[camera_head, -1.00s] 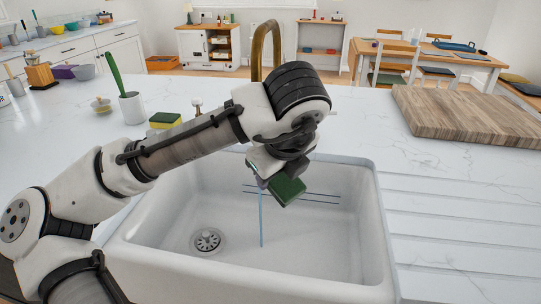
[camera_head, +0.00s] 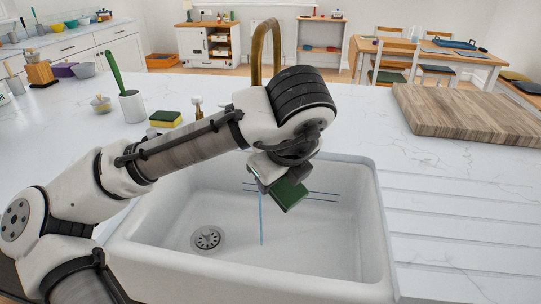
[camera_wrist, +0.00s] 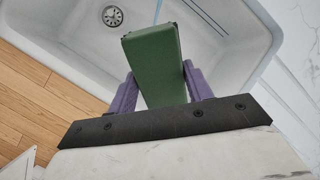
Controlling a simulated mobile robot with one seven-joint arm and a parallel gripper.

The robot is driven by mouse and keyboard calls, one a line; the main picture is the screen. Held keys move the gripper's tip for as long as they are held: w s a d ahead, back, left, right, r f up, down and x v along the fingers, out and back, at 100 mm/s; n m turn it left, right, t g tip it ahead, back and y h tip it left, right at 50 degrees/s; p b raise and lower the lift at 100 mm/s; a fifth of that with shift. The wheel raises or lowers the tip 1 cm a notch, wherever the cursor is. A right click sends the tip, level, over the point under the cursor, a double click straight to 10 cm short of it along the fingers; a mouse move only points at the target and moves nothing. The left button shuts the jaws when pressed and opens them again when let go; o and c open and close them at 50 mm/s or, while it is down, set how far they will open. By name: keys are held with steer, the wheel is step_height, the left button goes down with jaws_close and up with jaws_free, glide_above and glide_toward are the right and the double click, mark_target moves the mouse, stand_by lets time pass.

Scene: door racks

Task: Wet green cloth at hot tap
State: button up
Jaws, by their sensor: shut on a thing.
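My gripper (camera_wrist: 158,92) is shut on the green cloth (camera_wrist: 155,65), a thick rectangular block in the wrist view, between its two purple fingers. In the head view the green cloth (camera_head: 289,195) hangs tilted below my wrist, over the white sink (camera_head: 330,262). A thin blue stream of water (camera_head: 261,220) falls into the sink just left of the cloth. In the wrist view the stream (camera_wrist: 157,12) shows beyond the cloth's far end; I cannot tell whether they touch. The brass tap (camera_head: 256,45) rises behind my arm, its spout end hidden.
The drain (camera_head: 207,238) lies at the sink's left. A yellow and green sponge (camera_head: 165,118), a brass handle (camera_head: 198,108) and a white pot with a green brush (camera_head: 131,105) stand behind my arm. A wooden board (camera_head: 470,112) lies on the right counter.

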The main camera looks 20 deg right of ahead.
mark_target(281, 185)
stand_by(0.5)
steer(key=shift+s+r+p, duration=0.35)
steer(key=shift+r+p, duration=0.1)
steer(key=shift+p, duration=0.05)
steer(key=s+r+p, duration=0.2)
steer(key=s+p, duration=0.1)
steer(key=shift+s+a+r, duration=0.1)
steer(key=shift+a+r, duration=0.3)
steer(key=shift+s+a+r+p, duration=0.1)
steer(key=shift+s+r+p, duration=0.15)
steer(key=shift+s+p, duration=0.25)
steer(key=shift+f, duration=0.1)
